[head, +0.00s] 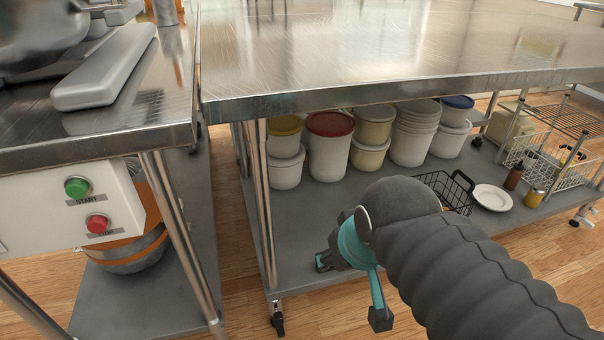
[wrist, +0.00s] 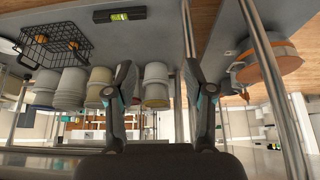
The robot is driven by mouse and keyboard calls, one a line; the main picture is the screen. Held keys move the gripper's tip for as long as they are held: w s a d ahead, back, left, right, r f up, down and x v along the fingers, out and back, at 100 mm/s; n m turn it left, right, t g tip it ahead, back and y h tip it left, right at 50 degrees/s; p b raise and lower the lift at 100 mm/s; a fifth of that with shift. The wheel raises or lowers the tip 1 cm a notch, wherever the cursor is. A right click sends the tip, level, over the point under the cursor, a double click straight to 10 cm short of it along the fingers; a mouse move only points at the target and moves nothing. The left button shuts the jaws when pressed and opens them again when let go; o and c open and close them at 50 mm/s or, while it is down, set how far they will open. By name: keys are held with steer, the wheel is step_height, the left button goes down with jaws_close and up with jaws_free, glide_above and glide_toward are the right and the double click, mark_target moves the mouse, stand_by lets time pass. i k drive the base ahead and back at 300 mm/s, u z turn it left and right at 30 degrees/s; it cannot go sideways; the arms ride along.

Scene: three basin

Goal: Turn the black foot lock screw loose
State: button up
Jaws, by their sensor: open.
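A black foot (head: 278,320) is at the bottom of the near left leg of the long steel table, on the wood floor. It is small, and I cannot make out a separate lock screw on it. Another black foot (head: 574,223) shows at the table's far right. My gripper (head: 350,290), dark with teal parts, is in front of the lower shelf, to the right of the near foot and apart from it. In the wrist view my gripper (wrist: 158,85) has its two fingers spread wide with nothing held between them. No foot is clear in the wrist view.
Lidded tubs (head: 330,145), a black wire basket (head: 447,188) and a white plate (head: 492,197) stand on the lower shelf (head: 240,240). A spirit level (wrist: 125,15) lies there too. Left is another steel table with START (head: 77,187) and stop (head: 97,223) buttons.

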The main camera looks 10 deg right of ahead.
mark_target(277, 315)
steer(key=z, duration=0.55)
steer(key=k, duration=1.35)
steer(key=u, duration=0.55)
